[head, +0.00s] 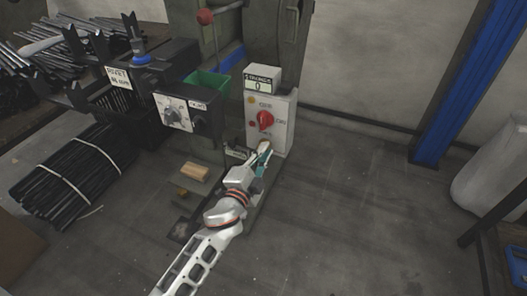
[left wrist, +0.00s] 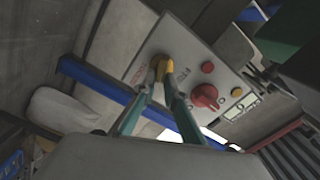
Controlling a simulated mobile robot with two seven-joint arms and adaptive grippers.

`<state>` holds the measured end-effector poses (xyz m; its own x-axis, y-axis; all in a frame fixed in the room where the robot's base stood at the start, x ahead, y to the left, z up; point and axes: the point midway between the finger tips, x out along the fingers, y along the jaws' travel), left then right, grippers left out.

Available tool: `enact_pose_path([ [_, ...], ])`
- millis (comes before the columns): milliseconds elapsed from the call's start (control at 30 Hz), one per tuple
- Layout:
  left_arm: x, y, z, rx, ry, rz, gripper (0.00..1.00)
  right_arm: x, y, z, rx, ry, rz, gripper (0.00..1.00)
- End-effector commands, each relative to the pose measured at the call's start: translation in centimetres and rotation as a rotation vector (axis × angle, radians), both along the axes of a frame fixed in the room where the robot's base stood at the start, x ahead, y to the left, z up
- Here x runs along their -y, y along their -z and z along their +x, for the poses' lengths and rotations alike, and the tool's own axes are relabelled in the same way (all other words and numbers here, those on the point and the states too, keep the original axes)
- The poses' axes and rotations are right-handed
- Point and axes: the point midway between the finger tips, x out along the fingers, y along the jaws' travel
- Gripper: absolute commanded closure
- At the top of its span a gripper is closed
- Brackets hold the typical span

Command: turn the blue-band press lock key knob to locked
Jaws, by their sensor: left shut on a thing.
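The press control panel (head: 283,118) is a light grey box with a red rotary switch (head: 265,120) and a small counter display above it. A blue band (head: 232,58) shows on the press behind. My left gripper (head: 264,155) reaches the lower part of the panel. In the left wrist view its fingers (left wrist: 162,84) are closed on the yellow-orange lock key knob (left wrist: 162,64). The fingertips partly cover the knob, and its exact angle is hard to read. The red switch (left wrist: 205,96) is beside the gripper there. My right gripper is not in view.
A wooden block (head: 194,171) lies below. Bundled black rods (head: 70,175) are at the left. The floor at right is clear up to a blue post (head: 466,80).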

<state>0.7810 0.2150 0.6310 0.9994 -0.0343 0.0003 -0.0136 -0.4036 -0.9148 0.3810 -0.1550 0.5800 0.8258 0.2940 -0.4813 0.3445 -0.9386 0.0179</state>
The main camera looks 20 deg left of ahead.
Motion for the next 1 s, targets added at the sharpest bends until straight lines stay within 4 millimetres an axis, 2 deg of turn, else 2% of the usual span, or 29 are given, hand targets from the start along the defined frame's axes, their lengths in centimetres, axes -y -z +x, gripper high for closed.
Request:
enact_pose_path([
  [200, 0.05, 0.50, -0.05, 0.003, 0.000, 0.185, 1.00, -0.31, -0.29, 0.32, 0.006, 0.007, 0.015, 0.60],
  [500, 0.06, 0.71, -0.04, 0.010, -0.001, 0.358, 1.00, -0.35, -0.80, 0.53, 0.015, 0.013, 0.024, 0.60],
  [1000, 0.08, 0.76, -0.04, 0.013, 0.000, 0.433, 1.00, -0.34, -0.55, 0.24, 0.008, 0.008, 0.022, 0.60],
])
